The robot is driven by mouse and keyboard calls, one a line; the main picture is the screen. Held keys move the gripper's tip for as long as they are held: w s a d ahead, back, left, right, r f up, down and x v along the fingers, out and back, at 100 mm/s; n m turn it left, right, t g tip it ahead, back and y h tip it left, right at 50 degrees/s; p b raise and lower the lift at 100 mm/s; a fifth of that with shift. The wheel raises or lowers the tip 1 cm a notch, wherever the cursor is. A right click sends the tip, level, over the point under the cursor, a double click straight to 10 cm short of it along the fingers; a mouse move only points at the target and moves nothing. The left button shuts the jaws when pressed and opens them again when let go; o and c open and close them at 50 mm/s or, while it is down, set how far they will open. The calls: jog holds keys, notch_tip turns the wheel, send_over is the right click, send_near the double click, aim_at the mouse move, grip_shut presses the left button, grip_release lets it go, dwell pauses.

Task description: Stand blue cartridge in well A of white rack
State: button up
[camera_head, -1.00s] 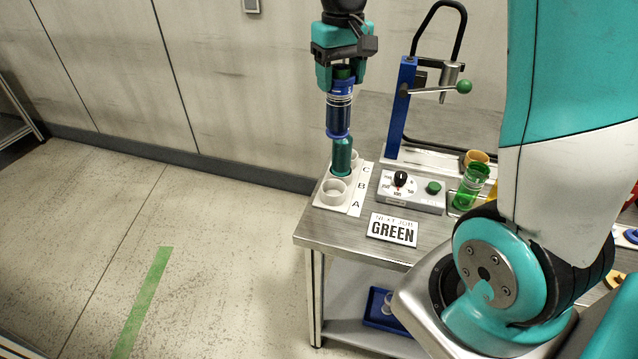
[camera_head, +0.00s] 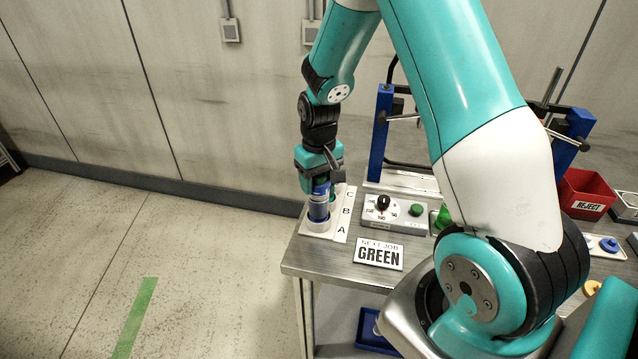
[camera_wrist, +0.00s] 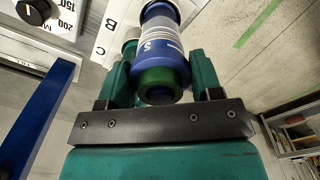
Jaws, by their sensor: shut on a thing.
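The blue cartridge (camera_head: 318,208), with a blue collar and a green end, stands upright in my gripper (camera_head: 318,187). Its lower end is at the front well of the white rack (camera_head: 314,226), beside letter A; I cannot tell whether it is seated on the well floor. In the wrist view the cartridge (camera_wrist: 160,48) sits between the two teal fingers of my gripper (camera_wrist: 160,75), which are shut on it. A white ring shows at its far end, beside the rack's letter strip (camera_wrist: 108,30). The wells at B and C are mostly hidden behind my gripper.
A dial box (camera_head: 394,213) with a green button stands right of the rack, and a "NEXT JOB GREEN" sign (camera_head: 379,254) in front. A blue-posted press (camera_head: 381,130) is behind. A red REJECT bin (camera_head: 588,196) is at the right.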

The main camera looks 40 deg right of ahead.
jog(key=shift+f, duration=0.85)
jog(key=shift+f, duration=0.2)
jog(key=o, duration=1.3)
jog(key=shift+c, duration=0.2)
